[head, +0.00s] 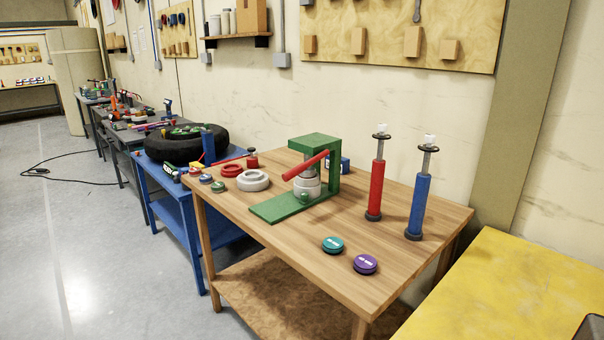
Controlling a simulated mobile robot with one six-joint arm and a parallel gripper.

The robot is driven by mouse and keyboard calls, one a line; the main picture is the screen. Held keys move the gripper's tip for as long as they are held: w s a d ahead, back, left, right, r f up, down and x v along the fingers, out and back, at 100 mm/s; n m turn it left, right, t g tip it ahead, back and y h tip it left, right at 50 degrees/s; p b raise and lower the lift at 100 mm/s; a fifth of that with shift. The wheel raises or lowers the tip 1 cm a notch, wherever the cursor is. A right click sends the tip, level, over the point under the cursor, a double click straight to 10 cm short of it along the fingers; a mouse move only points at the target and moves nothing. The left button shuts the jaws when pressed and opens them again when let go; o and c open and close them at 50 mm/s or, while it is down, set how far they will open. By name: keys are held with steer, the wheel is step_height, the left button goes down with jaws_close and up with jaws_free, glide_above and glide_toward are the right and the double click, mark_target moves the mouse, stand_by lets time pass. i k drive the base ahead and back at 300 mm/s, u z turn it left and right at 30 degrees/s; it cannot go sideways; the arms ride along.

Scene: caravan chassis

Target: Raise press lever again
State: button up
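A green press (328,150) stands on the wooden workbench, with its flat green base plate (285,206) reaching toward the front left. Its red press lever (305,166) slants across the frame, the left end lower than the right end. Pale grey round parts (307,187) sit stacked under the lever inside the press. A green rounded piece (304,198) is at the front of the stack. Whether the lever touches the stack is hard to tell. My gripper is not in this view.
The wooden workbench (375,275) holds a red cylinder (376,188) and a blue cylinder (417,205) upright right of the press. Teal (333,245) and purple (365,264) tins lie in front. A grey ring (252,180) lies left. A yellow table (510,295) is at the lower right.

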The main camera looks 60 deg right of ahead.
mark_target(289, 175)
steer(key=i, duration=0.85)
steer(key=u, duration=0.05)
